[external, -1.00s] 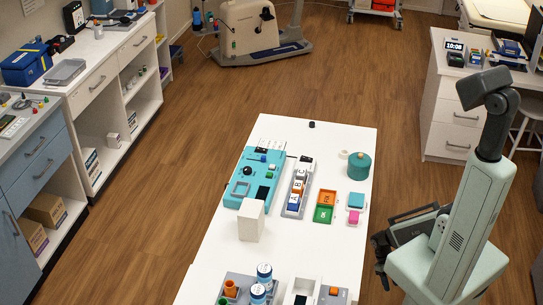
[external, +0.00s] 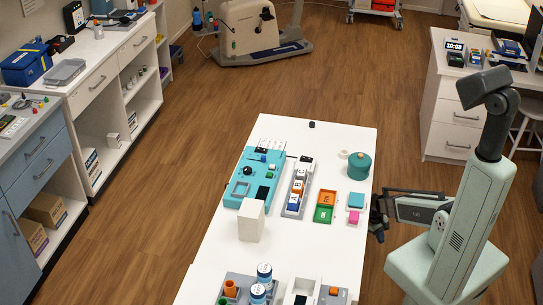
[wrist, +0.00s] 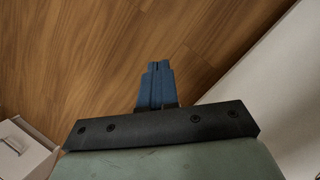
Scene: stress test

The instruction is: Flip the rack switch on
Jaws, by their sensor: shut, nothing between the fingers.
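My gripper (external: 377,222) is beside the right edge of the white table, off the tabletop. In the wrist view its blue fingers (wrist: 157,68) are together with nothing between them, over the wood floor. A teal panel (external: 243,203) with a black knob and small parts lies on the table's left side. A narrow grey rack (external: 293,208) with white, orange and blue pieces, some lettered, stands right of it. I cannot tell at this size which part is the rack switch or how it is set. My gripper is right of both and touches neither.
A white block (external: 251,221) stands at the teal panel's near end. An orange and green tray (external: 324,206), a teal canister (external: 359,167) and teal and pink blocks (external: 355,208) lie between the rack and my gripper. Blue-and-white cans (external: 264,274) stand at the near end.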

